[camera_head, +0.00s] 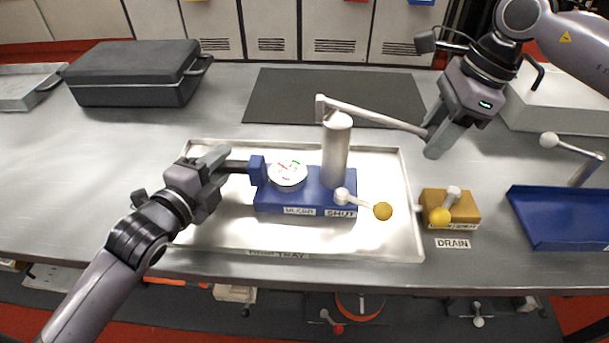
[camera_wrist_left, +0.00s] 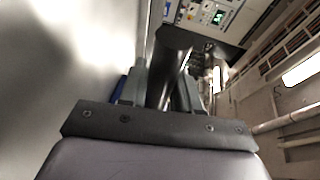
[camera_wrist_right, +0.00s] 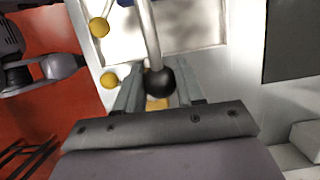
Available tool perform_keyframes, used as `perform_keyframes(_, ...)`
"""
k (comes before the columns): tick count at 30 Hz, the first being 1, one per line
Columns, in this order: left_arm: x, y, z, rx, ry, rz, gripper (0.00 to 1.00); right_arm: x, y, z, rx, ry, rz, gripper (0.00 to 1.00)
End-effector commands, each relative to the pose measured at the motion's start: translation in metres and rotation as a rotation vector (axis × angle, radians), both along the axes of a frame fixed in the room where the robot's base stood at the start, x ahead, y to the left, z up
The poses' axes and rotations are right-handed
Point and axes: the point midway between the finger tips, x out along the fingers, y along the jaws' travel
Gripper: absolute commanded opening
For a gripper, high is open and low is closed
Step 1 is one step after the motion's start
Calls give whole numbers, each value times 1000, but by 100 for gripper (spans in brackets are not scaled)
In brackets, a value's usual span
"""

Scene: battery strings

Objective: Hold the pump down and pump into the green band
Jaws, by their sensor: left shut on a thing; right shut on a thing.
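The blue pump (camera_head: 300,196) stands in a shallow metal tray (camera_head: 230,238), with a grey cylinder (camera_head: 337,155) and a round white gauge (camera_head: 288,175) on its base. The gauge has green and red marks; its needle is too small to read. My left gripper (camera_head: 222,170) is shut on the dark bar (camera_head: 238,166) at the pump's left end, which also shows in the left wrist view (camera_wrist_left: 172,50). My right gripper (camera_head: 436,138) is shut on the end of the pump lever (camera_head: 375,117), whose black knob (camera_wrist_right: 160,82) shows between the fingers in the right wrist view.
A valve lever with a yellow knob (camera_head: 383,211) is at the pump's front by the SHUT label. A yellow drain block (camera_head: 460,208) stands right of the tray. A blue tray (camera_head: 560,218) is far right; a black case (camera_head: 135,73) is back left.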

Motion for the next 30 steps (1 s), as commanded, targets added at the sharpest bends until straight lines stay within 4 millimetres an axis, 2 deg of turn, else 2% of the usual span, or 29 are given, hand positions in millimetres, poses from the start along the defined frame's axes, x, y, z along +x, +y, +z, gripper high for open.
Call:
perform_keyframes(1, -2, 0, -11, 13, 26, 2, 0, 1, -1, 7, 6, -7, -2, 0)
perform_keyframes(12, -1, 1, -11, 16, 25, 3, 0, 2, -8, 38, 8, -12, -8, 0)
perform_keyframes(24, -1, 1, -10, 16, 25, 3, 0, 3, -9, 41, 7, -13, -10, 0)
perform_keyframes(30, -1, 1, -10, 16, 25, 4, 0, 3, -9, 53, 9, -16, -11, 0)
